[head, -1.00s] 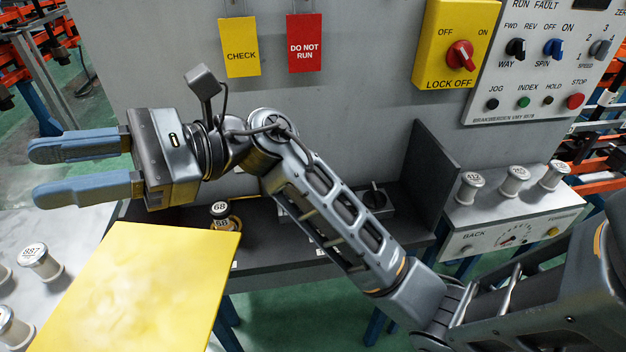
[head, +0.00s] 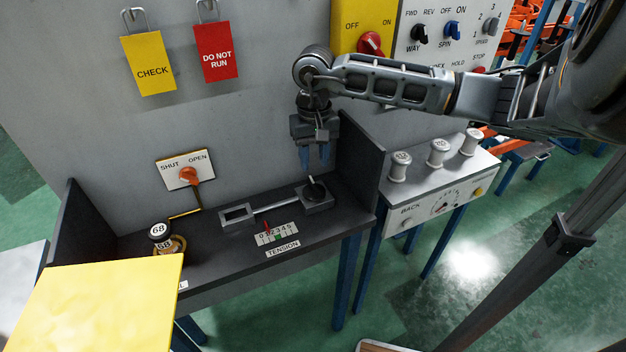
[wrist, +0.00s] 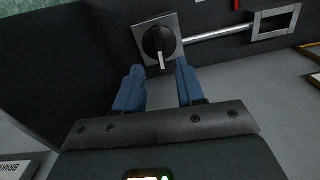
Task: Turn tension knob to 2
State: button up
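The tension knob (head: 314,187) is a black round knob with a light pointer, on a grey block at the right end of the dark bench. In the wrist view the knob (wrist: 158,42) lies just beyond and between my fingertips, apart from them. A rod runs from its block to a rectangular frame (head: 237,214). The tension scale (head: 276,234), marked 0 to 5, has a red pointer (head: 267,227) near the low-to-middle numbers; its exact reading is too small to tell. My gripper (head: 316,168) points down above the knob, blue fingers apart and empty.
A dark upright panel (head: 359,165) stands close to the right of my gripper. An orange SHUT/OPEN handle (head: 188,175) is on the grey wall. A white control box (head: 425,215) with several spools stands right.

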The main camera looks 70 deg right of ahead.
aim_at(315, 185)
jog(key=shift+d+f+p, duration=0.1)
jog(key=shift+f+p, duration=0.7)
jog(key=shift+f, duration=3.05)
grip_shut()
